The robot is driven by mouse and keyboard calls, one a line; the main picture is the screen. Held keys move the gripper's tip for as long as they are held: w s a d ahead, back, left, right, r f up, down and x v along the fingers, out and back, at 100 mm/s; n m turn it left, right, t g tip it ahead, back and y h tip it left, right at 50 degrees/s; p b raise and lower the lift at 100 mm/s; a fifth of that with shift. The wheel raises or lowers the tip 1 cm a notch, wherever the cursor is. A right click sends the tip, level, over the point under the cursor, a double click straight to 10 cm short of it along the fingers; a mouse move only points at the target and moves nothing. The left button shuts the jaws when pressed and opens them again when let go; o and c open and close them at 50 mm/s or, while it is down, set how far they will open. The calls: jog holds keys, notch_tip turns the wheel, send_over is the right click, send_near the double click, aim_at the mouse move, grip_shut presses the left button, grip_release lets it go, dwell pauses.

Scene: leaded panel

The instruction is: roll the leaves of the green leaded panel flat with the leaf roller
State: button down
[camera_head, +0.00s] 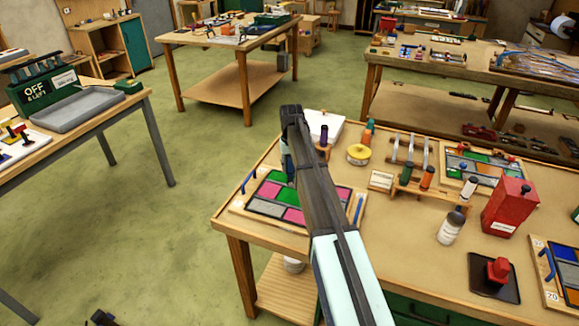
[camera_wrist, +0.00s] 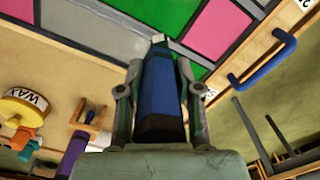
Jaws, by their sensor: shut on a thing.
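The leaded panel, with green, pink and grey panes between dark leads, lies on a wooden board at the near left of the bench in the head view (camera_head: 269,191). It also fills the top of the wrist view (camera_wrist: 170,14). My gripper (camera_wrist: 160,90) is shut on a blue-handled tool, apparently the leaf roller (camera_wrist: 160,78). The tool's pale tip points at a lead by the green pane near the board's edge. I cannot tell whether it touches. In the head view my arm hides most of the gripper, the tool and part of the panel.
Blue handles (camera_wrist: 265,60) stand up from the board. A yellow wax tin (camera_head: 358,154), a tool rack (camera_head: 408,183), a white bottle (camera_head: 451,227), a red box (camera_head: 508,207) and a second panel (camera_head: 470,165) stand to the right. The bench front is mostly clear.

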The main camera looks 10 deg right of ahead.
jog(key=shift+s, duration=0.1)
jog(key=shift+s+d, duration=0.5)
jog(key=shift+d, duration=0.3)
jog(key=shift+s+d, duration=0.5)
jog(key=shift+d, duration=0.2)
dwell(0.3)
jog(key=shift+s+d+p, duration=0.3)
jog(key=shift+s+d, duration=0.25)
jog(key=shift+d, duration=0.2)
jog(key=shift+s+d, duration=0.1)
jog(key=shift+s+d, duration=0.45)
jog(key=shift+d, duration=0.2)
